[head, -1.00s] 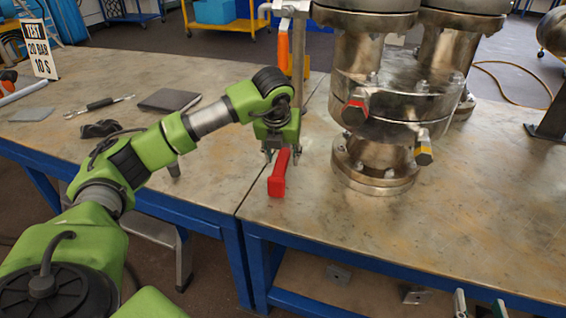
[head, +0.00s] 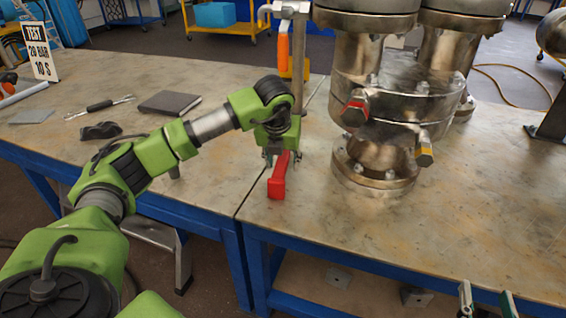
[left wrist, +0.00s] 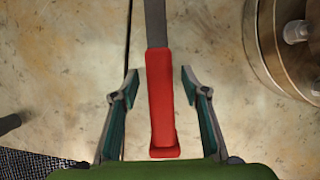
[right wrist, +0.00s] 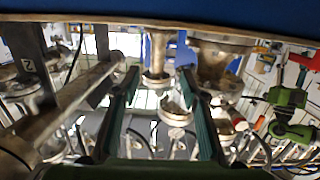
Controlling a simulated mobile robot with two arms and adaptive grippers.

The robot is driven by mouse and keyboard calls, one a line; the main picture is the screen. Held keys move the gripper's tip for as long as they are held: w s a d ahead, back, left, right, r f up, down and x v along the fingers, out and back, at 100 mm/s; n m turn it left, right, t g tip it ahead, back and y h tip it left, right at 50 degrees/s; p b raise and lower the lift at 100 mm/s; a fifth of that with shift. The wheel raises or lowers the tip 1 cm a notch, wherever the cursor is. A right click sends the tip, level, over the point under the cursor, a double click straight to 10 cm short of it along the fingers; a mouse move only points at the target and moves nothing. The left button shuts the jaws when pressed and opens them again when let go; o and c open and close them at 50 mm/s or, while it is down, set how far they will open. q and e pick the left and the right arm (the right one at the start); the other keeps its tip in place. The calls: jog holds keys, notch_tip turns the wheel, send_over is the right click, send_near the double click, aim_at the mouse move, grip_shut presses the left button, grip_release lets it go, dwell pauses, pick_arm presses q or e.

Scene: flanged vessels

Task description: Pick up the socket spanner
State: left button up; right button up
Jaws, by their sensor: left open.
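A red-handled tool with a flat grey shaft (left wrist: 161,100) lies or stands at the table's front left part; in the head view its red handle (head: 277,185) shows below my left gripper (head: 281,160). I cannot tell whether it is the socket spanner; its far end is out of the left wrist view. My left gripper is open, its fingers (left wrist: 160,80) on either side of the red handle with gaps on both sides. A double-ended tool with a dark grip (head: 100,105) lies on the left table. My right gripper (head: 486,292) is open and empty, low at the table's front edge.
A large flanged metal vessel (head: 375,110) stands right of my left gripper, with red and yellow-marked ends jutting out. An upright post with an orange handle (head: 283,45) is behind. A dark flat block (head: 170,103) lies left. The table front at right is clear.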

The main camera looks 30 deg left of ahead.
pick_arm(q)
jog(key=shift+f, duration=0.15)
dwell(0.3)
grip_shut()
